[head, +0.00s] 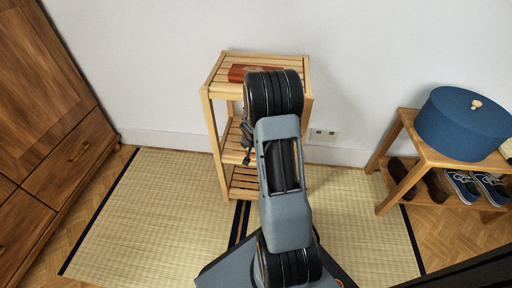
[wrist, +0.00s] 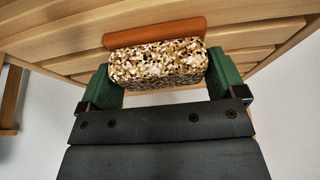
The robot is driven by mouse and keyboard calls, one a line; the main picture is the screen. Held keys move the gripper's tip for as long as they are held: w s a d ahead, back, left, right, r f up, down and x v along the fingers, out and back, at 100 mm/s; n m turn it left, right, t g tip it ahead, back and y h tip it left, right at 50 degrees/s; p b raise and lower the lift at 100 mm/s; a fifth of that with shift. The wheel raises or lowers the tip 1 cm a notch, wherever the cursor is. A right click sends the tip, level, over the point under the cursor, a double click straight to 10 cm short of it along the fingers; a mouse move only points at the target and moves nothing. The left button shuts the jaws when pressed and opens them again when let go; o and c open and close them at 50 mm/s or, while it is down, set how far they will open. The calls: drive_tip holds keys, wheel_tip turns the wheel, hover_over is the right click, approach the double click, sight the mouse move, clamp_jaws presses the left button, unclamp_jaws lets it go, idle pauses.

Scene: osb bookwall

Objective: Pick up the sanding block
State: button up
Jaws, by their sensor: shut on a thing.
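A block with a white, brown and black speckled face (wrist: 157,62), which I take to be the sanding block, is between the two green fingers of my gripper (wrist: 161,76) in the wrist view. The fingers are shut on it, one at each side. Slats of the wooden shelf stand (wrist: 262,38) show behind it. Whether the block touches the slats or is lifted off them, I cannot tell.
A bench (head: 441,158) with a blue round box (head: 462,128) and shoes is right; a wooden cabinet (head: 45,95) is left.

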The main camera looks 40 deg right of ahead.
drive_tip(key=shift+r+p, duration=0.3)
drive_tip(key=shift+r, duration=0.1)
wheel_tip(320, 180, up, 2)
drive_tip(key=shift+r+p, duration=0.15)
drive_tip(key=shift+p, duration=0.6)
drive_tip(key=s+a+r+p, duration=0.2)
drive_tip(key=s+a+r, duration=0.4)
drive_tip(key=a+r, duration=0.3)
drive_tip(key=a, duration=0.3)
drive_tip(key=shift+s+a+r, duration=0.2)
drive_tip(key=shift+a+r, duration=0.05)
drive_tip(key=shift+r, duration=0.15)
